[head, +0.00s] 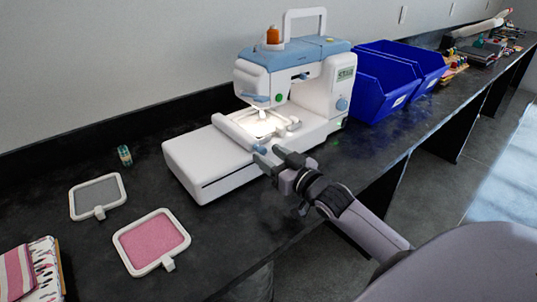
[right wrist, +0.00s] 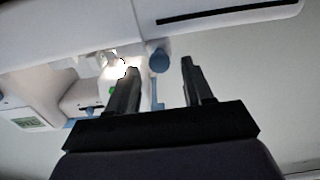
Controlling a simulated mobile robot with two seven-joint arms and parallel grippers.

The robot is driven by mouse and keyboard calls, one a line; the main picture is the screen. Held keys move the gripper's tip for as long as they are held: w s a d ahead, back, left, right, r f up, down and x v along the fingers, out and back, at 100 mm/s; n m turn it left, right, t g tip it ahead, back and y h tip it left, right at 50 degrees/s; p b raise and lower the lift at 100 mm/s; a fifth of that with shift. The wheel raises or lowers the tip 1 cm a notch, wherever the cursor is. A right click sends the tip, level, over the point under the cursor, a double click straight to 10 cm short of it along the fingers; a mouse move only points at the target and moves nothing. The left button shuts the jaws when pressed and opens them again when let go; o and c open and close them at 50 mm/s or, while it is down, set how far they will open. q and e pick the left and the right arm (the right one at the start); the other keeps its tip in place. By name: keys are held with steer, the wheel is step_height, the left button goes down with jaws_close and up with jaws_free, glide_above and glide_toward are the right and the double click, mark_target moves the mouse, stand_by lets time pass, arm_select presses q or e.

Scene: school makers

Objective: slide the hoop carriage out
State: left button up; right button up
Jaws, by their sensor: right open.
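The white and blue embroidery machine (head: 300,75) stands on the dark bench, its needle area lit. The hoop carriage (head: 236,129) is a white bar lying across the machine's bed, with a blue knob (head: 260,149) at its near end. My right gripper (head: 272,158) is at the front of the machine, close to this knob. In the right wrist view my right gripper (right wrist: 160,70) is open, and the blue knob (right wrist: 159,60) appears between the fingertips or just beyond them. I cannot tell whether they touch. My left gripper is not in view.
A hoop with pink cloth (head: 152,242) and one with grey cloth (head: 98,196) lie at the left, near a small green spool (head: 125,155). Folded fabric (head: 30,272) is at the front left. Blue bins (head: 372,88) stand right of the machine. The bench's front edge is under my right arm.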

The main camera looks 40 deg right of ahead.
steer(key=shift+w, duration=0.6)
